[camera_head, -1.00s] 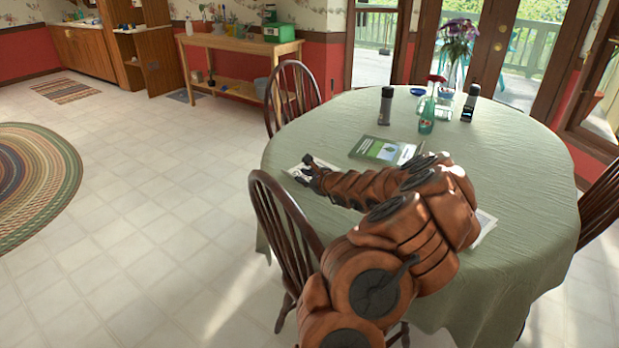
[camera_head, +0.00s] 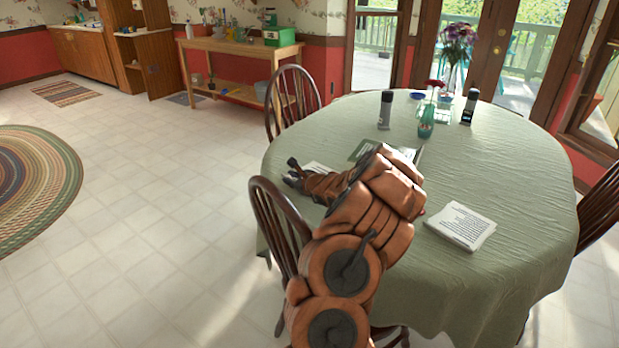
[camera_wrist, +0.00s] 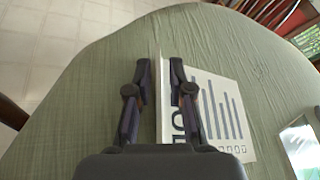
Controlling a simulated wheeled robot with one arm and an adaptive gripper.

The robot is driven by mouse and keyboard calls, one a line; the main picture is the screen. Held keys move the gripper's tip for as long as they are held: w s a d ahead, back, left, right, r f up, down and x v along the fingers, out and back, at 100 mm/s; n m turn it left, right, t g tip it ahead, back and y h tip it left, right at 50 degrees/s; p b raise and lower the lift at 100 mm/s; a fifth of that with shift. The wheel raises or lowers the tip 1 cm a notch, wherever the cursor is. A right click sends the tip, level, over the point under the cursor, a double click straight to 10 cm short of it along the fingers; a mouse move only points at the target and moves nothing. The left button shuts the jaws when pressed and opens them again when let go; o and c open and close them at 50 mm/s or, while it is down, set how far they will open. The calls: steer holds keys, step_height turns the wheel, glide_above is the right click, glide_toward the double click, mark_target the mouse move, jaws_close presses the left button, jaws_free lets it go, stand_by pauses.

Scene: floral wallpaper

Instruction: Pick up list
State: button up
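A white paper with a dark bar chart (camera_wrist: 222,112) lies on the green tablecloth in the wrist view. Its left edge runs up between the two fingers of my gripper (camera_wrist: 160,68). The fingers stand apart, one on each side of that edge, and the right finger covers part of the paper. In the head view my gripper (camera_head: 291,172) is low over the table's left side, and a bit of white paper (camera_head: 318,168) shows beside it. A white printed sheet or stack with lines of text (camera_head: 461,226) lies on the right. I cannot tell which paper is the list.
A green booklet (camera_head: 361,150) lies beyond my arm, partly hidden. Two grey-black cylinders (camera_head: 385,110) (camera_head: 469,106), a teal bottle (camera_head: 426,122) and a flower vase (camera_head: 454,72) stand at the back. Wooden chairs (camera_head: 275,212) ring the table (camera_head: 500,180).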

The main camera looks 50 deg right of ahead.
steer(key=shift+c, duration=0.2)
jaws_close()
stand_by(0.3)
step_height(320, 180, up, 4)
steer(key=shift+f, duration=0.25)
steer(key=s+a+b, duration=0.2)
steer(key=s+a, duration=0.1)
steer(key=s, duration=0.1)
steer(key=s+a+r+b, duration=0.1)
steer(key=s+a+b, duration=0.2)
steer(key=s, duration=0.1)
steer(key=s+a+b, duration=0.2)
steer(key=s+a, duration=0.1)
steer(key=s, duration=0.1)
steer(key=shift+s+a+r+b, duration=0.3)
steer(key=shift+s, duration=0.1)
